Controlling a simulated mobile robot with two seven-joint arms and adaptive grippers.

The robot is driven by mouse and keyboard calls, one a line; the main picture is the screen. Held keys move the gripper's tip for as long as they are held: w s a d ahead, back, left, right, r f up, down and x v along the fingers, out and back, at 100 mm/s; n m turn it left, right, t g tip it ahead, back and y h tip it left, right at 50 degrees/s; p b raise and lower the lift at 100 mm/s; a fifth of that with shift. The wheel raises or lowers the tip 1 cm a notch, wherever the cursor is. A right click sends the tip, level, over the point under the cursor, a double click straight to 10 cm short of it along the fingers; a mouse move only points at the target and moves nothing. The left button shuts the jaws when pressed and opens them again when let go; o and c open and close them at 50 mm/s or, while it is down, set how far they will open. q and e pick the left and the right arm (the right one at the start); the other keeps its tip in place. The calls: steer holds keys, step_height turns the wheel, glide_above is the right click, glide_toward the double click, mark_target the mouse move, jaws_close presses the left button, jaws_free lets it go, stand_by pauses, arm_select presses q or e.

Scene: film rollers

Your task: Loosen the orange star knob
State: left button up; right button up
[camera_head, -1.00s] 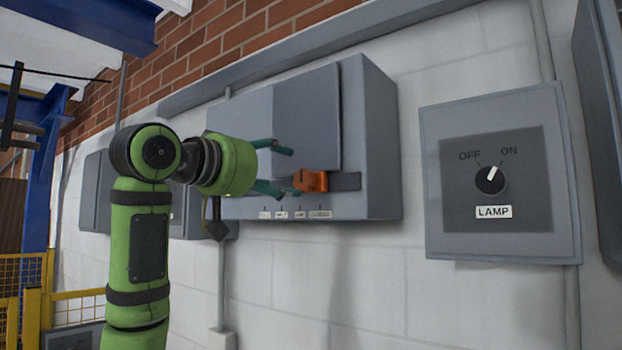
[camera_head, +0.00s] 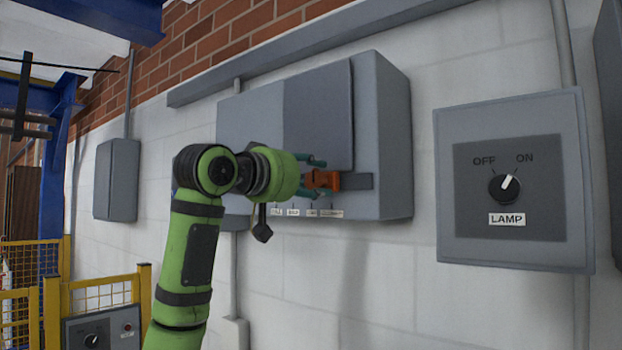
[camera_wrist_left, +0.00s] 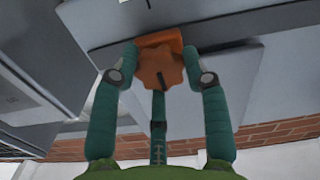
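The orange star knob (camera_head: 325,180) sits at the lower front of a grey wall box (camera_head: 392,150). In the left wrist view the knob (camera_wrist_left: 158,66) is lobed, with a dark mark near its lower edge. My left gripper (camera_head: 308,178) is at the knob, its teal fingers spread. In the left wrist view the gripper (camera_wrist_left: 161,60) has one finger on each side of the knob and a third below it. The side fingertips are very near the knob's edges; I cannot tell whether they touch. My right gripper is out of view.
A raised grey cover plate (camera_head: 318,115) is just above the knob, with a row of small labels (camera_head: 310,212) below. A lamp switch panel (camera_head: 510,180) is to the right, its pointer toward ON. Yellow mesh fencing (camera_head: 100,295) stands at lower left.

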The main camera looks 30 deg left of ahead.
arm_select(q)
steer(key=shift+s+a+r+n, duration=0.1)
steer(key=shift+r+n, duration=0.15)
steer(key=shift+n, duration=0.05)
steer(key=n+b, duration=0.2)
steer(key=n, duration=0.2)
steer(key=n+b, duration=0.1)
steer(key=n, duration=0.3)
steer(key=shift+a+f+n+b, duration=0.2)
steer(key=shift+n+b, duration=0.3)
steer(key=shift+n, duration=0.5)
steer(key=n+b, duration=0.1)
steer(key=n, duration=0.3)
steer(key=shift+b, duration=0.3)
steer(key=shift+d+f+n+b, duration=0.1)
steer(key=shift+n+b, duration=0.35)
steer(key=shift+n, duration=1.35)
steer(key=shift+c, duration=0.2)
steer(key=shift+w+f, duration=0.1)
steer(key=shift+w, duration=0.1)
steer(key=o, duration=1.2)
steer(key=shift+c, duration=0.2)
steer(key=shift+s, duration=0.1)
